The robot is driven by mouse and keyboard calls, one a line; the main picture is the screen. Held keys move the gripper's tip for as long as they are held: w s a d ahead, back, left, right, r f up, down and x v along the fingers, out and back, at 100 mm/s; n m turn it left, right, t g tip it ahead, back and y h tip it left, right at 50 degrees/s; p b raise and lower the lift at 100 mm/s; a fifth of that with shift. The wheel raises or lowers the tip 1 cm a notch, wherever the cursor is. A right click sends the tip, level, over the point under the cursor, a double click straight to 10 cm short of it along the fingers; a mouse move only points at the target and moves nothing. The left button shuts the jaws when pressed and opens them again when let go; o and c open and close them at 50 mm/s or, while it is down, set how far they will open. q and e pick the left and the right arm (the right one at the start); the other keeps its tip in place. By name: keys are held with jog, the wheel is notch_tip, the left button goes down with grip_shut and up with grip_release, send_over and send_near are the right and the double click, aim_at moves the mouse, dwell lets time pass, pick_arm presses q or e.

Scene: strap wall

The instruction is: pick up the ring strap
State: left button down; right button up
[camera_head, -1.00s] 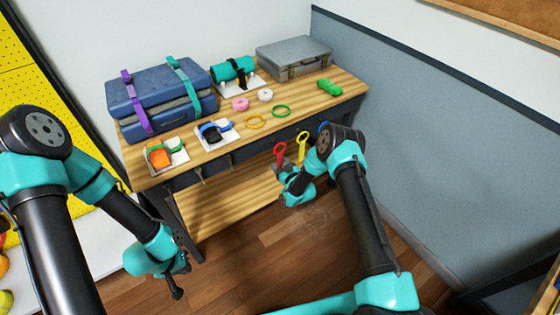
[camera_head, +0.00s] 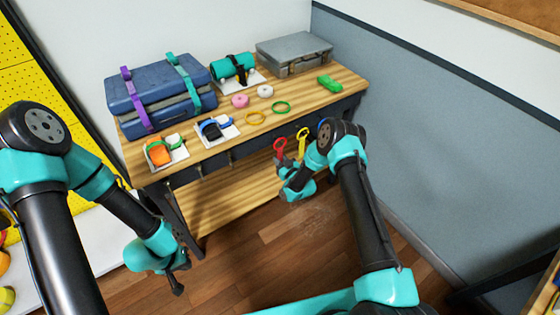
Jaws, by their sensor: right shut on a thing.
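A red ring strap (camera_head: 280,146) hangs at the front edge of the wooden bench, its loop upward. My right gripper (camera_head: 283,163) is at the lower end of this strap and shut on it; the fingertips are small and partly hidden by my own wrist. A yellow ring strap (camera_head: 302,138) hangs just to the right of it, and a blue one (camera_head: 322,125) is mostly hidden behind my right arm. My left gripper (camera_head: 178,278) hangs low over the floor at the left, away from the bench; its jaw opening is unclear.
The bench top (camera_head: 240,145) carries a strapped blue suitcase (camera_head: 160,95), a grey case (camera_head: 293,52), a teal roll (camera_head: 232,67), tape rolls, flat rings, a green item (camera_head: 329,82) and two white trays with strap pieces. A grey wall panel (camera_head: 440,130) stands at the right. Floor is open in front.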

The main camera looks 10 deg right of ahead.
jog(key=r, duration=0.2)
jog(key=shift+s+d+r, duration=0.15)
jog(key=shift+s+r, duration=0.2)
jog(key=shift+r, duration=0.05)
jog(key=v, duration=1.7)
